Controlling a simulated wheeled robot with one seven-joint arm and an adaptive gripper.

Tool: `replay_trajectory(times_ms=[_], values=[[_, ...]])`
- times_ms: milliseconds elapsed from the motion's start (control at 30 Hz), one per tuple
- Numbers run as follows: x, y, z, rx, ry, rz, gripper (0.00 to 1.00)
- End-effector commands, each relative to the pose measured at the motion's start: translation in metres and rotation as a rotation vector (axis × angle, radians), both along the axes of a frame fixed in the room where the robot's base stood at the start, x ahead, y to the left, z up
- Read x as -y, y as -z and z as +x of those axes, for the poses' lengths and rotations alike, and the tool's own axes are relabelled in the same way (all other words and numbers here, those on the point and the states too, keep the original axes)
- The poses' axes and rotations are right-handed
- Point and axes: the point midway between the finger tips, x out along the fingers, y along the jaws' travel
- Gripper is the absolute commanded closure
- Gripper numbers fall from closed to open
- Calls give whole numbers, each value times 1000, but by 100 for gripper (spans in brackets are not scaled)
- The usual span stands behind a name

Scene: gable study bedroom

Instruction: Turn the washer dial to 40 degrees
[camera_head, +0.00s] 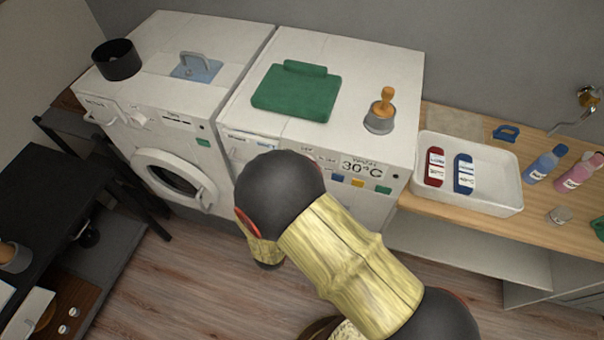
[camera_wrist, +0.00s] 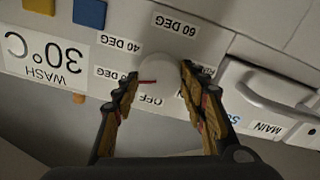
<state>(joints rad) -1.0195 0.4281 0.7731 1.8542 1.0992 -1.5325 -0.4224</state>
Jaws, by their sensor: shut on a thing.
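The white round washer dial (camera_wrist: 162,68) is between the fingers of my gripper (camera_wrist: 159,78) in the wrist view, which is upside down. My gripper is shut on it, one finger on each side. The dial's red pointer faces left, toward a partly hidden label (camera_wrist: 106,73). The 40 DEG label (camera_wrist: 119,43) is up and left of the dial, 60 DEG (camera_wrist: 175,24) above, OFF (camera_wrist: 151,99) below. The display (camera_wrist: 43,60) reads WASH 30°C; it also shows on the right-hand washer (camera_head: 360,168) in the head view, where my arm hides the dial and gripper.
A drawer with a handle labelled MAIN (camera_wrist: 266,127) is close right of my gripper in the wrist view. A white tray (camera_head: 475,200) stands on the shelf to the right.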

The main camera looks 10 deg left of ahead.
Motion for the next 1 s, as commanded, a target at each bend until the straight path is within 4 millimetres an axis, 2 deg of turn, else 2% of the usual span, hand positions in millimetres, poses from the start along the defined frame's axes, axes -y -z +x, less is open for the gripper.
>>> replay_trajectory(times_ms=[33,600,1000], values=[[0,5,-1,0,-1,44,83],[1,6,-1,40,0,568,83],[1,5,-1,58,1,803,83]])
